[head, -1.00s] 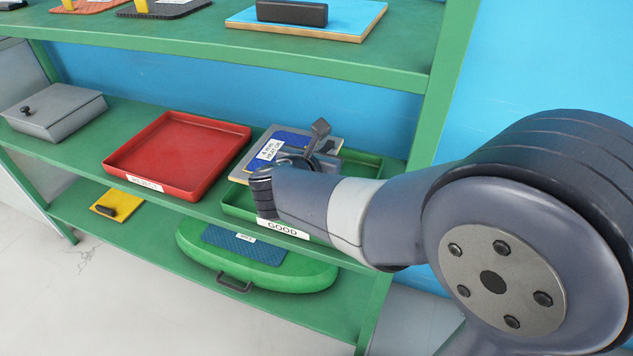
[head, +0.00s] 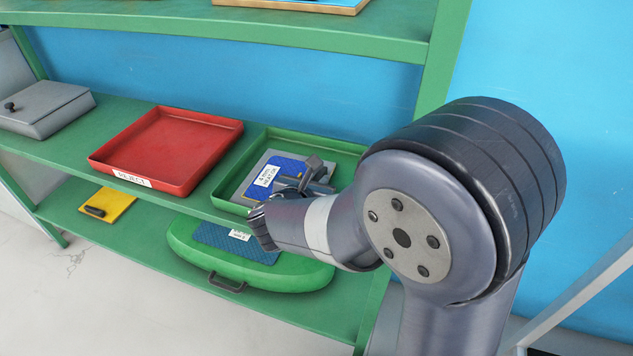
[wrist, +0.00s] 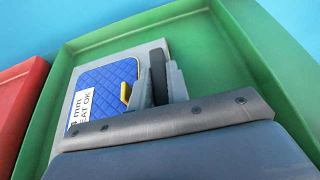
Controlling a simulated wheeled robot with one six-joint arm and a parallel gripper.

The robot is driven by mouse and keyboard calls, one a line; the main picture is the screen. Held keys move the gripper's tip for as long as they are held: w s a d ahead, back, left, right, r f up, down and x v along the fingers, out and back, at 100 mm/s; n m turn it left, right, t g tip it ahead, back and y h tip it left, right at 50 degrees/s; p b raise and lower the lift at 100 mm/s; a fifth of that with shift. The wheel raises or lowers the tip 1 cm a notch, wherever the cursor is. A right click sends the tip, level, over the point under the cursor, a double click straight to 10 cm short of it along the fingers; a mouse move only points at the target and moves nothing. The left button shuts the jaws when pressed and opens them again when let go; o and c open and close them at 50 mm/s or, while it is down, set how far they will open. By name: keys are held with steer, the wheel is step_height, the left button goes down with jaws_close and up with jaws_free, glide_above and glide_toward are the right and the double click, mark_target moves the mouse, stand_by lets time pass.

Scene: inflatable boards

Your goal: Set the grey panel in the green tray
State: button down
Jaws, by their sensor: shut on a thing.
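The grey panel (head: 246,184) carries a blue quilted pad (head: 289,164) with a white label, partly reading "HEAT OK" in the wrist view. It lies flat within the walls of the green tray (head: 330,147), towards the tray's left side. I cannot tell whether its underside touches the tray floor. My gripper (head: 312,172) is over the panel's right part and shut on it. In the wrist view, the fingers (wrist: 157,82) are at the panel (wrist: 150,49), with a bit of yellow handle (wrist: 125,93) beside them. My wrist hides the tray's front right part.
A red tray (head: 170,145) labelled as reject stands empty just left. A grey box (head: 45,108) is further left. The lower shelf holds a green case (head: 300,275) and a yellow board (head: 108,205). Another shelf (head: 300,45) runs above; an upright stands right.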

steer(key=shift+f, duration=0.15)
steer(key=c, duration=1.4)
jaws_free()
steer(key=shift+o, duration=0.2)
steer(key=shift+r, duration=0.2)
steer(key=shift+s+a+r, duration=0.15)
steer(key=shift+s, duration=0.1)
steer(key=p+v, duration=0.2)
steer(key=v, duration=0.9)
steer(key=shift+s, duration=0.15)
